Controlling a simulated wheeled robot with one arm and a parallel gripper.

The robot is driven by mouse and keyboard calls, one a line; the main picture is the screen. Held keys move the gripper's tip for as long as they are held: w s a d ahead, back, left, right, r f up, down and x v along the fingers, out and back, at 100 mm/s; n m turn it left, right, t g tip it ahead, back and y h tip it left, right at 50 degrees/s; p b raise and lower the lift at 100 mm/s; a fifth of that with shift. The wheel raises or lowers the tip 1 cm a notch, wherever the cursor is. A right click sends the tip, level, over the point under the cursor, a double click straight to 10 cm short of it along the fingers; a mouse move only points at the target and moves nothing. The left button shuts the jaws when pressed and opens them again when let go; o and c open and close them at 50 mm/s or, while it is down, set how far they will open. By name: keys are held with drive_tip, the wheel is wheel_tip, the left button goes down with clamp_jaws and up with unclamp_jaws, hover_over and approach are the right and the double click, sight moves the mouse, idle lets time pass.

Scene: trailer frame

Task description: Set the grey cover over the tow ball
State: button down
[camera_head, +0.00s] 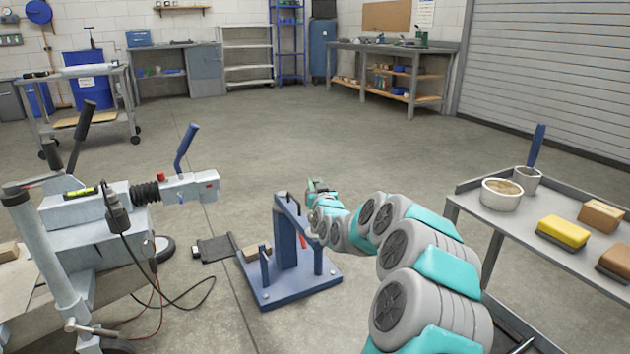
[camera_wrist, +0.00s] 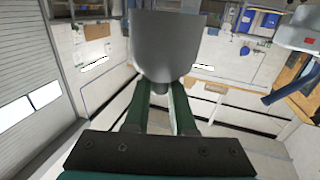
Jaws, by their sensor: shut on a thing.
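My gripper (camera_wrist: 160,98) has its two green fingers closed on the narrow stub of the grey cover (camera_wrist: 166,42) in the wrist view. The cover is a smooth rounded cup, held clear of any surface there. In the head view my gripper (camera_head: 314,186) is small and partly hidden, near the top of a blue post stand (camera_head: 287,235). I cannot make out the cover in that view. I cannot clearly make out the tow ball in either view; my arm covers part of the stand.
The trailer frame (camera_head: 95,212) with its coupling head (camera_head: 190,187) and upright blue lever (camera_head: 186,148) stands at left. A grey cart (camera_head: 500,222) at right carries a white bowl (camera_head: 502,193), a cup and several blocks. Cables hang by the trailer. The floor behind is open.

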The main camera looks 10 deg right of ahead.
drive_tip(key=shift+f+b, duration=0.95)
drive_tip(key=shift+f, duration=2.75)
drive_tip(key=c, duration=0.7)
unclamp_jaws()
drive_tip(key=shift+s, duration=0.1)
drive_tip(key=shift+s+f, duration=0.1)
drive_tip(key=shift+s, duration=0.55)
drive_tip(key=s, duration=0.6)
drive_tip(key=shift+s, duration=0.15)
